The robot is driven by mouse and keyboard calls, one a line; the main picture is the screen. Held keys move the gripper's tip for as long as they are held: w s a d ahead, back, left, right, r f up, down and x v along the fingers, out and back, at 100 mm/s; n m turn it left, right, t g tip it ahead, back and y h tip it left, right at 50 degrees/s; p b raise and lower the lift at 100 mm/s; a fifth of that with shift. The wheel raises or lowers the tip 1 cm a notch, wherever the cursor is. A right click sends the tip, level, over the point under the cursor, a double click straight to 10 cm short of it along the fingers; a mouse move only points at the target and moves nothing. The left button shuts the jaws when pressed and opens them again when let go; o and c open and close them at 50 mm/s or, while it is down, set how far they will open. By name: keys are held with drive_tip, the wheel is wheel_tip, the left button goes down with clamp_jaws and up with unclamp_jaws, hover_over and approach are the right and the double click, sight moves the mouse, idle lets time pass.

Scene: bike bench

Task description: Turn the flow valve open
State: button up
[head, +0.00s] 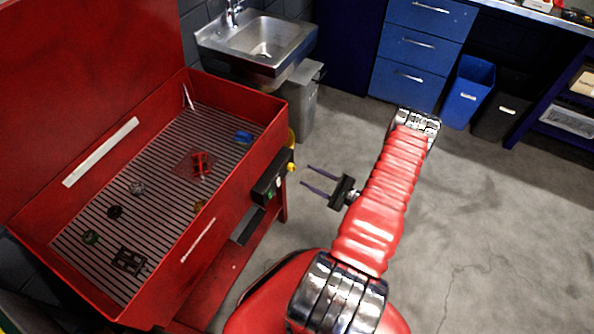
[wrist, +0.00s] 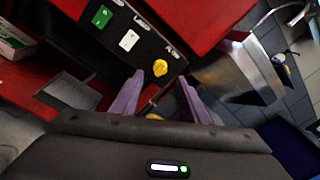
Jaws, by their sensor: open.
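A yellow knob (head: 291,168), likely the flow valve, sits at the far end of a black control panel (head: 268,180) on the side of the red parts washer. In the wrist view the knob (wrist: 160,68) has a short pointed handle, and the label beside it is too small to read surely. My gripper (head: 304,175) is open and empty, its two purple fingers pointing at the panel a short way off the knob. In the wrist view the knob shows between the fingertips of my gripper (wrist: 161,79), apparently beyond them and untouched.
The panel also carries a green switch (wrist: 101,16) and a white switch (wrist: 128,40). The red washer basin (head: 150,120) has a slatted floor with several small parts. A steel sink (head: 258,45) and grey bin (head: 300,100) stand beyond. Floor right of my arm is clear.

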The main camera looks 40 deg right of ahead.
sight(295, 170)
drive_tip(key=x, duration=0.6)
drive_tip(key=shift+c, duration=0.3)
drive_tip(key=shift+f, duration=0.1)
clamp_jaws()
